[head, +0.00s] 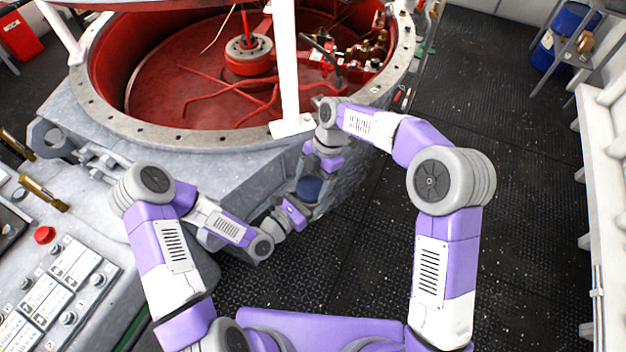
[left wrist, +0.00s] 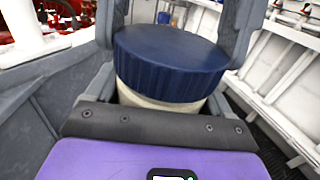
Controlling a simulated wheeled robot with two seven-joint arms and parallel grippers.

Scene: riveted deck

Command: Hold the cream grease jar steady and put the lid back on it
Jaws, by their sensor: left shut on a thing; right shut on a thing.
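The cream grease jar (left wrist: 135,98) shows in the left wrist view as a narrow cream band under the lid, close to the palm of my left gripper. My left gripper (head: 301,204) is shut on the jar's body. The dark blue ribbed lid (left wrist: 172,62) sits directly over the jar, with no gap visible on the near side. It also shows in the head view (head: 309,188). My right gripper (head: 313,177) is above the jar, shut on the lid. Grey fingers flank the lid. I cannot tell whether the lid is fully seated; its far side is hidden.
A grey riveted housing with a round red-lined opening (head: 190,132) stands beside and behind my grippers. A control panel (head: 60,285) with a red button is at lower left. Dark textured floor (head: 520,170) lies open to the right, bounded by a white wall frame (head: 603,200).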

